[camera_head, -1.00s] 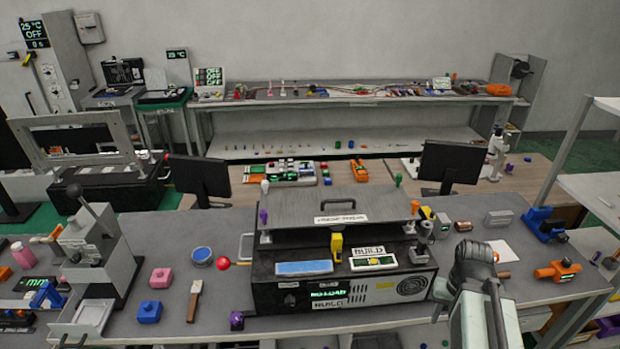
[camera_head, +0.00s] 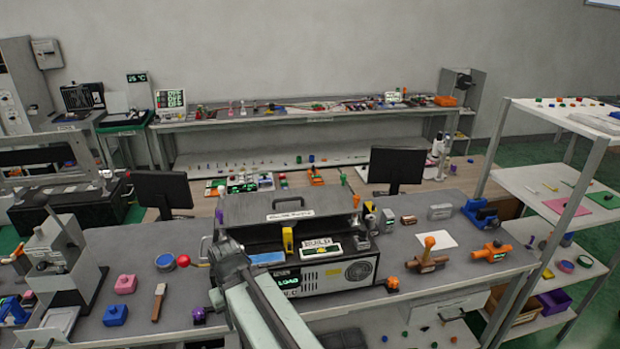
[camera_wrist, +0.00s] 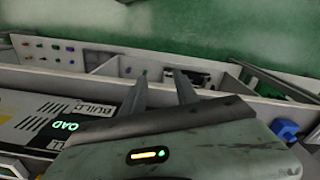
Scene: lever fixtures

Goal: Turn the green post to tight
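The black boxy machine (camera_head: 340,282) with a grey lid stands on the near bench. A small green-topped post (camera_head: 343,178) rises behind the right end of the lid. How tight the green post is cannot be told. My arm reaches in front of the machine's left part, and its tip is hidden in the head view. In the wrist view my gripper (camera_wrist: 162,73) has its two fingers apart with nothing between them. The green post is not clearly visible there.
A red-knobbed lever (camera_head: 184,260) sticks out left of the machine. A monitor (camera_head: 397,165) stands behind it. Orange fixtures (camera_head: 490,252) and a white sheet (camera_head: 437,240) lie to the right. A shelf rack (camera_head: 540,180) bounds the right side.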

